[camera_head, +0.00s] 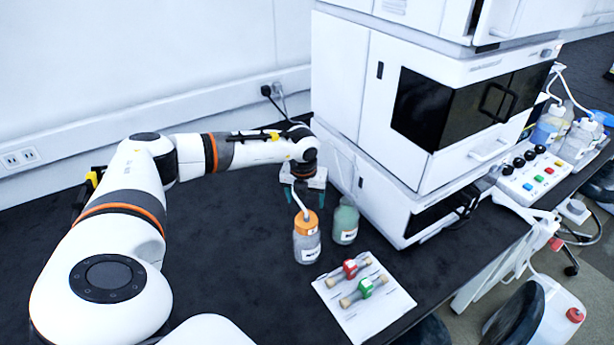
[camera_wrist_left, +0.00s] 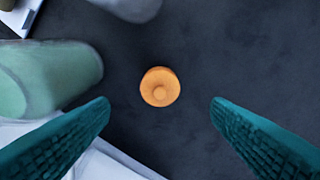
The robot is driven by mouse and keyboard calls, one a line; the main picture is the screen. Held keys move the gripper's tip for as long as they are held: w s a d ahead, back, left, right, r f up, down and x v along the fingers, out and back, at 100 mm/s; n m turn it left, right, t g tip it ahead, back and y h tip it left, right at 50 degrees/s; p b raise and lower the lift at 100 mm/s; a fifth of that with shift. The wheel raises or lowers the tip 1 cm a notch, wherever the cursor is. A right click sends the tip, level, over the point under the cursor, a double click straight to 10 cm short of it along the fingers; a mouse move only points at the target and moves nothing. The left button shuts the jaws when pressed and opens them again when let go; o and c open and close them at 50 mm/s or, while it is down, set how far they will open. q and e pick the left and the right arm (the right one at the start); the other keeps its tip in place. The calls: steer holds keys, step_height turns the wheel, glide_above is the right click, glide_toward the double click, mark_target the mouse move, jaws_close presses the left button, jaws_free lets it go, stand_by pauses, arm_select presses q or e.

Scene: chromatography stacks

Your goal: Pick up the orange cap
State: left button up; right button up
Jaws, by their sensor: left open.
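The orange cap (camera_wrist_left: 160,87) shows in the left wrist view as a small round disc with a raised centre, against the dark bench top. My left gripper (camera_wrist_left: 160,104) is open, with one teal finger on each side of the cap in the picture; nothing is between the fingers, and the gap to the cap is hard to judge. In the head view my left gripper (camera_head: 302,198) points down behind a clear bottle (camera_head: 307,243) with an orange top (camera_head: 306,222) and a white tube. I cannot make out the loose cap there. My right gripper is not in view.
A green bottle (camera_head: 345,222) stands close to the gripper; it also shows in the wrist view (camera_wrist_left: 45,78). A white mat (camera_head: 395,305) holds a red-banded and a green-banded column. The white instrument stack (camera_head: 370,130) rises at the right. The bench (camera_head: 220,250) is clear at the left.

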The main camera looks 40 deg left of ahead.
arm_select(q)
steer(key=f, duration=0.5)
steer(key=w+f, duration=0.1)
steer(key=f, duration=0.1)
steer(key=shift+a+f, duration=0.25)
steer(key=c, duration=1)
